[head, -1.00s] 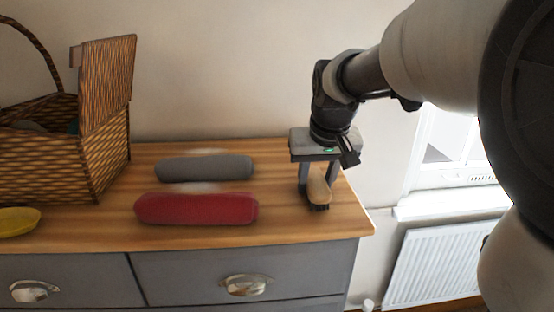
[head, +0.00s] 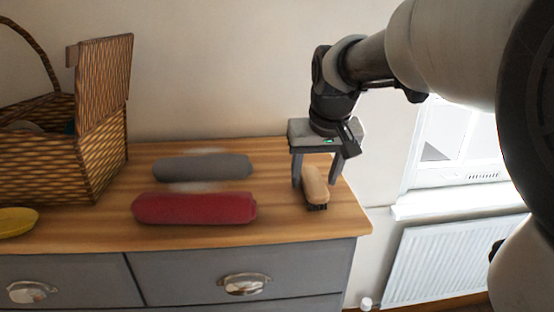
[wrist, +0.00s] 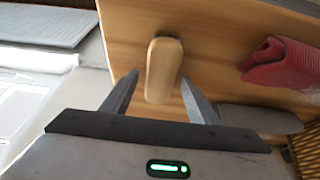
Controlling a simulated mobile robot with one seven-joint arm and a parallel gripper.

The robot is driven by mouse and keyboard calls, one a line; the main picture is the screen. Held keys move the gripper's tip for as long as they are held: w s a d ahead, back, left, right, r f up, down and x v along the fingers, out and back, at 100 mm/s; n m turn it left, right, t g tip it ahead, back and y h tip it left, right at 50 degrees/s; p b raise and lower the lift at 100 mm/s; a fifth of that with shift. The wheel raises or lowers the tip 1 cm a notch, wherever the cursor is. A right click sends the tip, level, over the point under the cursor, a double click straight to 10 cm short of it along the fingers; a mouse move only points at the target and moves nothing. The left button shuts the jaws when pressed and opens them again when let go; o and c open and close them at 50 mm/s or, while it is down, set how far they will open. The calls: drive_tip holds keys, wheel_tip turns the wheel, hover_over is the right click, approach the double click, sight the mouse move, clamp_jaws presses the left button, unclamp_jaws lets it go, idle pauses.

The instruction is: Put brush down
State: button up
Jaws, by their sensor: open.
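The brush (head: 315,186) has a pale wooden back and dark bristles. It rests on the wooden dresser top (head: 285,222) near the right end, bristles toward the surface. In the wrist view the brush (wrist: 163,70) lies between and beyond the fingertips, with a gap on each side. My gripper (head: 314,182) is open and empty, directly over and behind the brush. In the wrist view my gripper (wrist: 160,92) shows both fingers spread apart.
A red roll (head: 194,208) and a grey roll (head: 203,167) lie left of the brush. A wicker basket (head: 60,150) and a yellow dish (head: 17,221) are farther left. The dresser's right edge is close to the brush. A radiator (head: 450,262) stands beyond it.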

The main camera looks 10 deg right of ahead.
drive_tip(key=v, duration=1)
drive_tip(key=s+f, duration=0.5)
drive_tip(key=s, duration=0.3)
drive_tip(key=s+f+t, duration=0.1)
drive_tip(key=s+f, duration=0.5)
drive_tip(key=s, duration=0.3)
drive_tip(key=shift+s+f+p, duration=0.25)
drive_tip(key=shift+p, duration=0.1)
drive_tip(key=shift+o, duration=0.3)
drive_tip(key=shift+o, duration=0.2)
drive_tip(key=w+r, duration=1.5)
drive_tip(key=shift+a+r+g, duration=0.2)
drive_tip(key=shift+r+g, duration=0.15)
drive_tip(key=shift+g, duration=0.05)
drive_tip(key=x, duration=1.7)
drive_tip(key=shift+w+d+r, duration=0.15)
drive_tip(key=shift+w, duration=0.2)
